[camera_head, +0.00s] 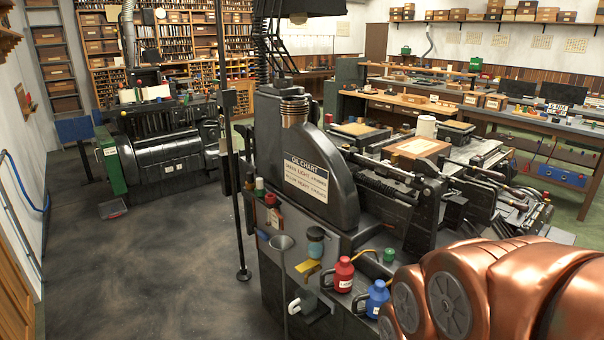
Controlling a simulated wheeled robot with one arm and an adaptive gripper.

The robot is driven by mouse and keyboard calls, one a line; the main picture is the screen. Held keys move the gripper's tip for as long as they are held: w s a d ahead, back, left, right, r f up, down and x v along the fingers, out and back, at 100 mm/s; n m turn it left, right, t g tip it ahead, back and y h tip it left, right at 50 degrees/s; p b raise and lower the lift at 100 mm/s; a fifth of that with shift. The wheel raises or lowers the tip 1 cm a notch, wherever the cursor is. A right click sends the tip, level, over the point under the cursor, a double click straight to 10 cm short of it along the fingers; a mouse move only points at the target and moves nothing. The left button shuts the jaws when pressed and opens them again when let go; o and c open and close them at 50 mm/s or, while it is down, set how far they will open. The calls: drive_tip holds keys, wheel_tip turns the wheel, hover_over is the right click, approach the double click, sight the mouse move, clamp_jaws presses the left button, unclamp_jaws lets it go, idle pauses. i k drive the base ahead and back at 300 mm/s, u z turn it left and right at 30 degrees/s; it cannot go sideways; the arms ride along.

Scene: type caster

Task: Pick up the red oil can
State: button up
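The red oil can (343,276) stands upright at the front side of the large dark casting machine (310,200). My copper-coloured arm fills the lower right, close to the right of the blue can in the picture. My gripper is not in view. The base of the red can is partly hard to make out.
A thin dark pole (236,190) stands left of the machine. The floor (140,260) at left is mostly clear.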

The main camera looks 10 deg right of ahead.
sight(342, 271)
drive_tip(key=u, duration=2.2)
drive_tip(key=k, duration=1.15)
drive_tip(key=z, duration=1.7)
